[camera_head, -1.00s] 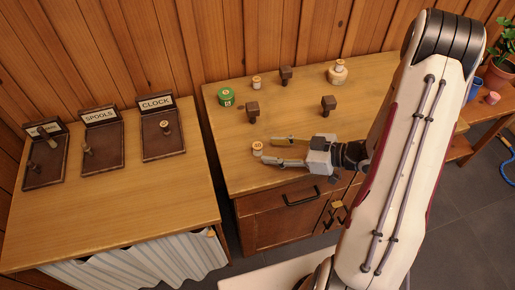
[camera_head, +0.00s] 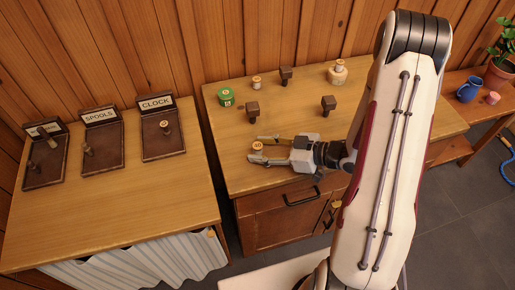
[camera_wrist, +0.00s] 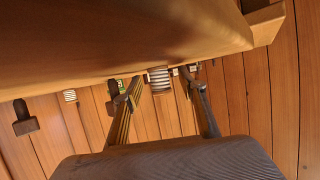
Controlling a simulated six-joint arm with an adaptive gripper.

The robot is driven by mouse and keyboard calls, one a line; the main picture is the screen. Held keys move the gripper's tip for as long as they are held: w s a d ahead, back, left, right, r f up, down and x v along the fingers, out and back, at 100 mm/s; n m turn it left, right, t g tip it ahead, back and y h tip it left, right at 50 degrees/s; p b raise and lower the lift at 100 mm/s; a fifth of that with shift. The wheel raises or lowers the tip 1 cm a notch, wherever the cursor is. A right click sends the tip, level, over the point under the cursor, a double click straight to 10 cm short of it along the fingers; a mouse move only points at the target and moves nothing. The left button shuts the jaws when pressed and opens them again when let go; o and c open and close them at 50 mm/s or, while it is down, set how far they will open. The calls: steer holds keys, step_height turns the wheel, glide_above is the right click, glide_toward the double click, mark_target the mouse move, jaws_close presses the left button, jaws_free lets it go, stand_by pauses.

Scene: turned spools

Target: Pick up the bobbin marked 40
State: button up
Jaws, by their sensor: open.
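A small pale bobbin (camera_head: 257,147) with a marked top stands upright near the front left of the right-hand worktop. Its number is too small to read surely. My gripper (camera_head: 257,148) is open and low over the worktop, pointing left, with one finger on each side of this bobbin at the fingertips. In the wrist view a ribbed, pale-wound bobbin (camera_wrist: 158,80) shows between the two spread fingers of my gripper (camera_wrist: 160,92). Whether either finger touches it cannot be told.
On the left table stand labelled dark trays, SPOOLS (camera_head: 111,157) and CLOCK (camera_head: 172,147).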

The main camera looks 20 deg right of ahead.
mark_target(262, 147)
steer(key=c, duration=0.9)
steer(key=shift+r, duration=0.2)
steer(key=shift+r, duration=4.8)
